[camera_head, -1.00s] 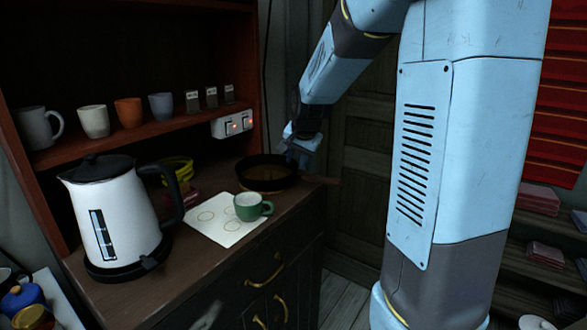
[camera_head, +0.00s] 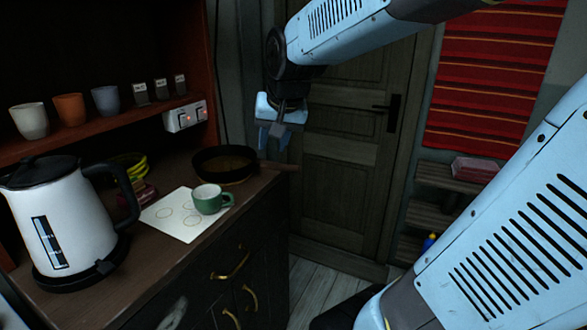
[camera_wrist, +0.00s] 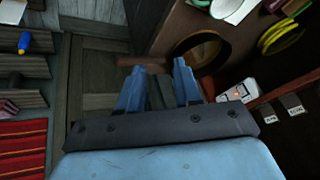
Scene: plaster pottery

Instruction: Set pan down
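A dark round pan (camera_head: 222,166) rests on the far right end of the wooden counter (camera_head: 90,265). Its handle (camera_head: 281,167) points right, past the counter's edge. My gripper (camera_head: 274,146) is above the handle and apart from it, with its fingers pointing down. In the wrist view, the pan (camera_wrist: 204,45) lies beyond the fingertips, with its handle across the gap ahead of them. My gripper (camera_wrist: 160,72) shows there with its fingers spread and nothing between them.
A green cup (camera_head: 208,199) stands on a white sheet (camera_head: 172,224) in front of the pan. A white kettle (camera_head: 60,225) is at the left. A shelf with cups and a switch box (camera_head: 185,116) is behind. A door (camera_head: 345,180) lies right of the counter.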

